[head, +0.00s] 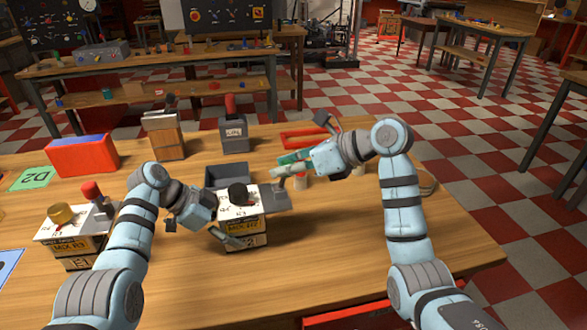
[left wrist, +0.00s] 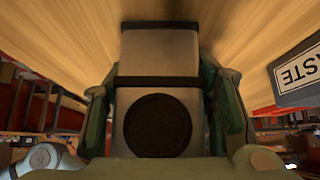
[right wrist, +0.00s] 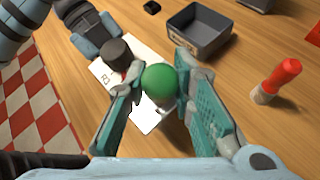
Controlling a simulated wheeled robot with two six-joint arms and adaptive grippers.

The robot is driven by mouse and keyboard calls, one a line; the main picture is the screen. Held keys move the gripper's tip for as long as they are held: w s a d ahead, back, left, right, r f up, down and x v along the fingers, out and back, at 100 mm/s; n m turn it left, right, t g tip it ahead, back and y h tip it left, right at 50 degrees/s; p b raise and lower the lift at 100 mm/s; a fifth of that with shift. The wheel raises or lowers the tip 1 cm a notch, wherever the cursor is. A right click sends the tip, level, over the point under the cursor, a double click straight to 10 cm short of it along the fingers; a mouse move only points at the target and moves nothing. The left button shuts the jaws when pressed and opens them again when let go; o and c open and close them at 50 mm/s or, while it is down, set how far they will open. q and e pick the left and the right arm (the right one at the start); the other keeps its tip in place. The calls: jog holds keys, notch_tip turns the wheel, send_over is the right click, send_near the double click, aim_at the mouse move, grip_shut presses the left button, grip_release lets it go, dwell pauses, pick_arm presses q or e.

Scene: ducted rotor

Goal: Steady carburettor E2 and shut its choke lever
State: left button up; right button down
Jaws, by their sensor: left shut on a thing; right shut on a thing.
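Carburettor E2 (head: 245,228) stands upright on the wooden bench, a pale block with a white top, a black round cap and an E2 label. My left gripper (head: 218,230) is shut on its body; in the left wrist view the fingers lie on both sides of the pale body (left wrist: 160,87) with its dark round cap (left wrist: 158,125). My right gripper (head: 277,174) is shut on the choke lever's green ball (right wrist: 159,78), which shows between the fingers in the right wrist view. The lever's stem is mostly hidden by the fingers.
Carburettor E1 (head: 75,235), with a yellow cap and red knob, stands left. A grey tray (right wrist: 200,35) lies behind E2. A red box (head: 82,155), a wooden block (head: 164,135) and a grey box (head: 233,137) stand further back.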

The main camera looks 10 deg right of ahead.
jog(key=shift+a+n+h, duration=0.35)
jog(key=shift+a+h, duration=0.25)
jog(key=shift+h, duration=0.35)
jog(key=shift+a+n+h, duration=0.35)
jog(key=shift+a+h, duration=0.2)
jog(key=shift+h, duration=0.4)
jog(key=c, duration=1.3)
grip_release()
jog(key=shift+c, duration=0.2)
